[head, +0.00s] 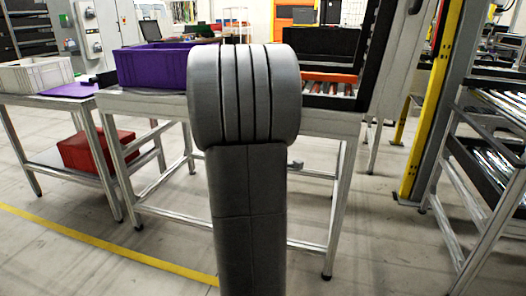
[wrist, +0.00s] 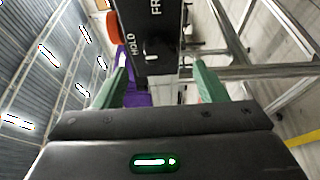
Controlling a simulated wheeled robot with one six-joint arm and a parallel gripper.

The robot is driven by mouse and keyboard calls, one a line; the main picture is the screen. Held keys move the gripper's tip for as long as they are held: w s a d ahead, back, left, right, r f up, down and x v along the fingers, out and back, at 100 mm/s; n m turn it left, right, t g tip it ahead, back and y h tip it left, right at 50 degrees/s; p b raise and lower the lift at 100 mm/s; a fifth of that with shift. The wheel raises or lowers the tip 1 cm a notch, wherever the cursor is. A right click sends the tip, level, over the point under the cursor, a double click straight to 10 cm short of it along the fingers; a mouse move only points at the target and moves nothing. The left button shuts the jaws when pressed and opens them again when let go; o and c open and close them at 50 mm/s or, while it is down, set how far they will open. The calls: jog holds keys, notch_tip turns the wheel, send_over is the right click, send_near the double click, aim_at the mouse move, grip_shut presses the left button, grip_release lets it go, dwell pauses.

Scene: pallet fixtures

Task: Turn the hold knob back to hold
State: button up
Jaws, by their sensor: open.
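In the wrist view a black panel (wrist: 165,28) fills the top middle, with the white words HOLD and, cut off by the top edge, FR. A small white mark (wrist: 151,58) shows low on the dark face beside HOLD; I cannot tell whether it is the knob's pointer. No knob outline stands out against the black. My gripper (wrist: 160,69) is open, its two green fingers apart with the lower part of the panel between them in the picture. I cannot tell whether they touch it. In the head view my arm hides the gripper and the panel.
An orange rounded part (wrist: 112,27) is left of the panel. In the head view a purple crate (head: 150,66) and an orange piece (head: 330,77) over rollers are on the bench. A grey crate (head: 36,74) is far left; a yellow post (head: 432,110) stands right.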

jog(key=s, duration=0.7)
jog(key=shift+d, duration=0.3)
jog(key=shift+w, duration=0.1)
jog(key=w+a+b, duration=0.1)
jog(key=w, duration=1.2)
jog(key=shift+w, duration=0.35)
